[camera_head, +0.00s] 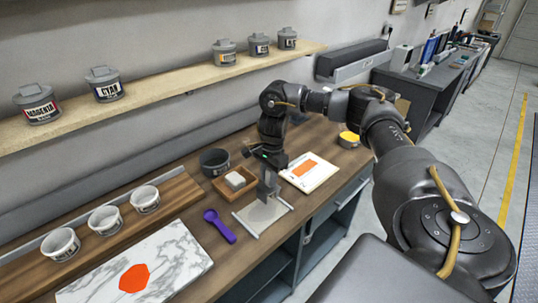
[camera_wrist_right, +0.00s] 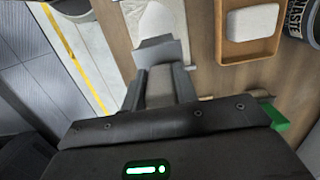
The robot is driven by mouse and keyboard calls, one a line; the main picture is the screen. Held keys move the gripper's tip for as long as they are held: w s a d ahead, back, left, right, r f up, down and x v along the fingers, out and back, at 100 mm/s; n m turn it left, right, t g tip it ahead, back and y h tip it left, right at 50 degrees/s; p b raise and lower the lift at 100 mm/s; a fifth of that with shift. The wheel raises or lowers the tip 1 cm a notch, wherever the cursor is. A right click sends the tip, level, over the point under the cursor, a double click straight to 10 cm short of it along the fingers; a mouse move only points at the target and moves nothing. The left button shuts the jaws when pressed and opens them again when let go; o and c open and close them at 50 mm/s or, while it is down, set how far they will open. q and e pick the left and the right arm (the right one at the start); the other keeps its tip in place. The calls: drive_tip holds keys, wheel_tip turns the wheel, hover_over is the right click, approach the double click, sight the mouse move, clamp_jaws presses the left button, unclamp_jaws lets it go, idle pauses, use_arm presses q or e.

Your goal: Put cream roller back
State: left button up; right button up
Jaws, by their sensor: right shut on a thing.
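My right gripper (camera_head: 268,192) points down over a pale flat stand (camera_head: 240,218) with two raised rails, near the bench's front edge. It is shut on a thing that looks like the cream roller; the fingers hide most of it. A pale rounded part (camera_wrist_right: 153,20) shows just beyond the fingertips (camera_wrist_right: 162,60) in the right wrist view, over the stand. I cannot tell whether it touches the stand. My left gripper is not in view.
A purple scoop-shaped tool (camera_head: 220,226) lies left of the stand. A wooden tray (camera_head: 222,190) with a pale block, a dark tub (camera_head: 214,161) and a white sheet with an orange patch (camera_head: 323,180) are close by. A marble slab (camera_head: 180,260) and white cups (camera_head: 105,219) stand left.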

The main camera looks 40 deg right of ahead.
drive_tip(key=s+a+n+b, duration=0.3)
drive_tip(key=a+n+b, duration=0.1)
drive_tip(key=a, duration=0.7)
drive_tip(key=s+a+f+n+b, duration=0.1)
drive_tip(key=s+a+n+b, duration=0.2)
drive_tip(key=a, duration=0.9)
drive_tip(key=shift+s+a+f+n+g+b, duration=0.15)
drive_tip(key=shift+s+f+n+g+b, duration=0.2)
drive_tip(key=shift+b, duration=0.55)
